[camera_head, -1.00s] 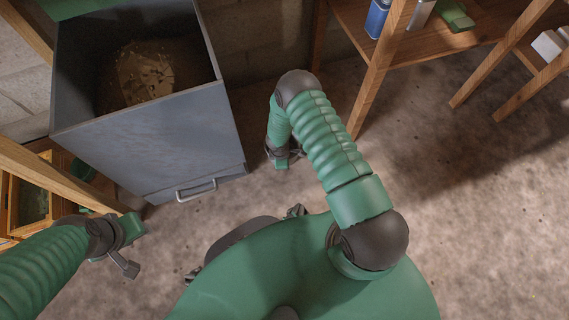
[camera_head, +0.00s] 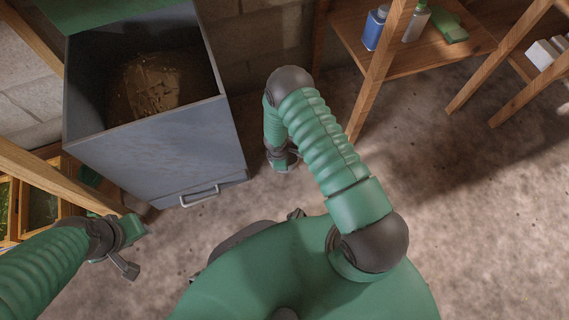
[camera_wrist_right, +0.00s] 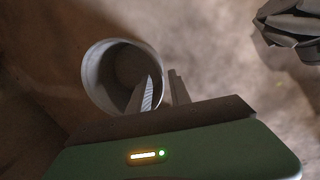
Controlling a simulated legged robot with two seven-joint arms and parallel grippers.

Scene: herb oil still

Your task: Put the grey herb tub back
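The grey tub (camera_wrist_right: 92,78) shows in the right wrist view as a round, hollow tub with its mouth towards the camera. My right gripper (camera_wrist_right: 161,76) is open there, with its two fingers apart. One finger overlaps the tub's mouth and the other is just outside its right rim. I cannot tell whether either touches the wall. In the head view my right gripper (camera_head: 284,160) points down beside the grey bin, and I cannot make out the tub there. My left gripper (camera_head: 131,250) is low at the left and seems empty; its finger gap is unclear.
The large grey bin (camera_head: 160,155) stands open, with brown loose material (camera_head: 155,85) inside. Wooden crates (camera_head: 40,205) stand at left. A wooden shelf (camera_head: 400,62) at upper right bears a blue bottle (camera_head: 375,28) and a green item (camera_head: 449,27). The floor (camera_head: 470,200) at right is clear.

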